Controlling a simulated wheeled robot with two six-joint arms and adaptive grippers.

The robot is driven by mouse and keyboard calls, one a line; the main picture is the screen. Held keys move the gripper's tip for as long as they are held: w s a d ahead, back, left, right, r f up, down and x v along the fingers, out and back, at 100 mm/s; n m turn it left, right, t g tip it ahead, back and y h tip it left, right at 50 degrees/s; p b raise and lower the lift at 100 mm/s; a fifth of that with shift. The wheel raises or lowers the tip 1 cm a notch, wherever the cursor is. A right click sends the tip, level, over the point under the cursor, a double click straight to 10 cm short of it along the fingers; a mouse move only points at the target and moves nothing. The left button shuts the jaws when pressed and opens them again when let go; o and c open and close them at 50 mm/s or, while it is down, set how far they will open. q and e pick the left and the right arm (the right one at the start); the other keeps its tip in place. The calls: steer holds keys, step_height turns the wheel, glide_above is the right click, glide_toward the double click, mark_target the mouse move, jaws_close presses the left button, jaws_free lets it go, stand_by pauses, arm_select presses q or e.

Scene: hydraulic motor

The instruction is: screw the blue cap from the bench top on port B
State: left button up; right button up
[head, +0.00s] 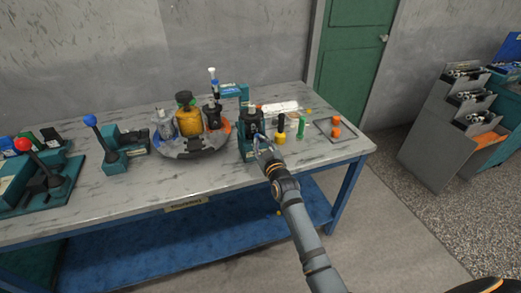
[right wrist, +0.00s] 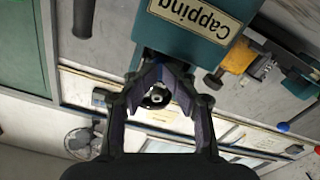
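The black hydraulic motor (head: 251,117) stands on a teal block (head: 246,154) near the bench's front edge. My right gripper (head: 259,139) is at the front of this motor. In the right wrist view, turned upside down, the right gripper (right wrist: 160,72) has a gap between its two fingers. A dark round part with a bright centre (right wrist: 157,97) shows in that gap. The teal block also shows there, labelled "Capping" (right wrist: 190,12). I see no blue cap clearly on the bench top, and I cannot tell which port is B. My left gripper is not in view.
A round grey tray (head: 190,147) with bottles stands left of the motor. Small black and yellow items (head: 280,131) and a tray with orange pieces (head: 337,130) are to its right. Levers with blue (head: 90,120) and red (head: 22,144) knobs stand at left.

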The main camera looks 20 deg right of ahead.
steer(key=n, duration=0.4)
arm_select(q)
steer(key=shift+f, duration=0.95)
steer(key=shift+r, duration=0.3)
arm_select(e)
steer(key=shift+r, duration=0.15)
steer(key=shift+a, duration=0.1)
steer(key=c, duration=0.5)
steer(key=shift+s+r, duration=0.15)
steer(key=shift+r, duration=0.05)
jaws_close()
